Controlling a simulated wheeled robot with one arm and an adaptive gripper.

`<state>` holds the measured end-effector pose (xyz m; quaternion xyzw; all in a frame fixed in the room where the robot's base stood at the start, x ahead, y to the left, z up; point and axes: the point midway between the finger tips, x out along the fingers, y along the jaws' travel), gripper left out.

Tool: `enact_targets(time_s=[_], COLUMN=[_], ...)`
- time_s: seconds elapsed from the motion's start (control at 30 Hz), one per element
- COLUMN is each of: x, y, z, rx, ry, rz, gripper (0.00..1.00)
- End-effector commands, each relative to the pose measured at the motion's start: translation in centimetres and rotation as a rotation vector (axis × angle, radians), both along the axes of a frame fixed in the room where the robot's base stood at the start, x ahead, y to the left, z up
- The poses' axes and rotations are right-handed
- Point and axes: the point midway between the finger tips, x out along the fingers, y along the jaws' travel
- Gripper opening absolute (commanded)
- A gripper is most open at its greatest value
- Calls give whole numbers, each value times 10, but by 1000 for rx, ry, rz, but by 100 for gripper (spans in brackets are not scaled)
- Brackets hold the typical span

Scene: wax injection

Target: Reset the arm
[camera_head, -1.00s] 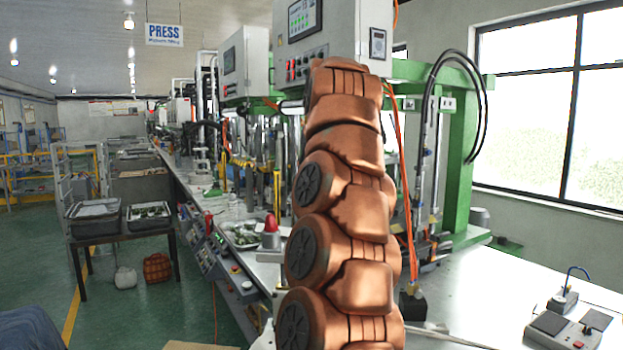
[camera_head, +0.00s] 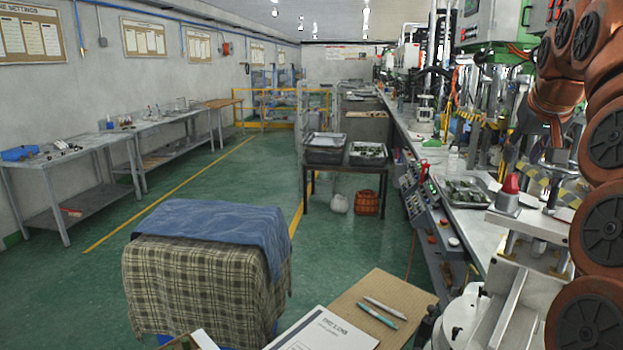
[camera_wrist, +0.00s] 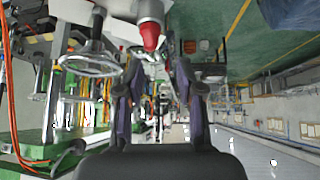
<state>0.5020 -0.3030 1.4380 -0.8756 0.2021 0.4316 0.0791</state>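My copper-coloured arm (camera_head: 607,135) is folded along the right edge of the head view, over the machine bench. In the wrist view my gripper (camera_wrist: 159,72) shows two dark fingers standing apart, with nothing between them. The wrist picture is upside down. In the head view I cannot clearly make out the fingers among the machine parts. A red-topped grey fixture (camera_head: 508,194) stands on the bench left of the arm. Its red top also shows in the wrist view (camera_wrist: 150,36), beyond the fingertips.
The bench (camera_head: 425,150) runs back along the right with machines and a metal tray (camera_head: 466,193). A cloth-covered stand (camera_head: 205,262), a board with a booklet and pens (camera_head: 385,300), and a dark table with trays (camera_head: 345,166) stand nearby. The green floor at left is clear.

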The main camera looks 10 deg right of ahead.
Motion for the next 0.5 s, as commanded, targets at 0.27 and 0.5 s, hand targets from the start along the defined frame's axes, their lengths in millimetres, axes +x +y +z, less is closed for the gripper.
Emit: enact_targets(time_s=[0.27, 0.5], x=[-3, -26], y=[86, 152], z=[-51, -101], rx=[27, 52], ry=[124, 237], rz=[164, 273], gripper=[37, 37])
